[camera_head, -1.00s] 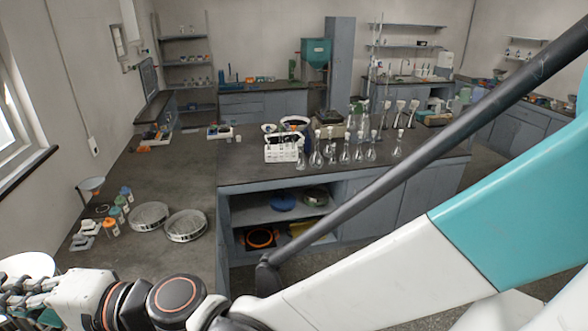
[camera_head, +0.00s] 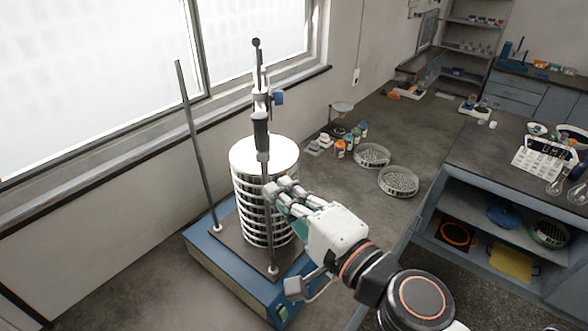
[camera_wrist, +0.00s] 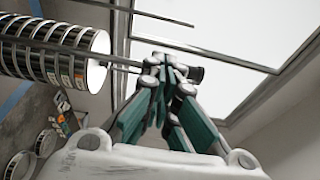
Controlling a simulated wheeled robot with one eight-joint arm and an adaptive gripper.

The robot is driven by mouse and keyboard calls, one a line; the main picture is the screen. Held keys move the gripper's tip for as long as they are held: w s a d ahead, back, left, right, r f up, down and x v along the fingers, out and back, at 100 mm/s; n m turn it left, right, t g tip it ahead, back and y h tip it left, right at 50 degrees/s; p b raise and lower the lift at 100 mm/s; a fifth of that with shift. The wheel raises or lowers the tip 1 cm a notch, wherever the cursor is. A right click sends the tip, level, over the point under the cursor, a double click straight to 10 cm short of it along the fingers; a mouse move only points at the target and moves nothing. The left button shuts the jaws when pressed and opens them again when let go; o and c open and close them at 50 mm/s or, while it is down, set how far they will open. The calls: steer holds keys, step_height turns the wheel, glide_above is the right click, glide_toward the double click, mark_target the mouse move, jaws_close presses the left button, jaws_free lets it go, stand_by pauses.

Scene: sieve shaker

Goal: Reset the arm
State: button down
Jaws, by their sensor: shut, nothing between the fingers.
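My gripper (camera_head: 278,190) is in front of the sieve stack, at its right side in the head view. In the wrist view my gripper (camera_wrist: 172,66) has its fingertips together with nothing seen between them. The sieve stack (camera_head: 264,155) is a tall pile of round metal sieves with a white top. It stands on the blue shaker base (camera_head: 225,270) between two upright rods. The sieve stack also shows at the upper left of the wrist view (camera_wrist: 60,48). Whether my gripper touches the near rod, I cannot tell.
Two round sieves (camera_head: 398,181) lie on the dark bench (camera_head: 400,130), with small capped bottles (camera_head: 350,140) beside them. A window (camera_head: 100,80) is behind the shaker. A side bench at right holds a white rack (camera_head: 545,158) and flasks.

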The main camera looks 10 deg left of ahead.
steer(key=w+d+f+n+g+h+b, duration=0.1)
steer(key=d+f+n+g+h+b, duration=0.4)
steer(key=f+b, duration=1.05)
steer(key=s+d+f+n+h+b, duration=0.1)
steer(key=d+f+n+h+b, duration=0.1)
steer(key=d+f+h, duration=0.2)
steer(key=s+d+f+n+h+b, duration=0.1)
steer(key=s+d+f+h+b, duration=0.1)
steer(key=d+f, duration=0.8)
steer(key=d+h+b, duration=0.1)
steer(key=d+h, duration=0.1)
steer(key=d, duration=0.6)
steer(key=shift+d+f+n+g+b, duration=0.3)
steer(key=shift+d+f+n, duration=0.05)
steer(key=shift+f+n, duration=0.05)
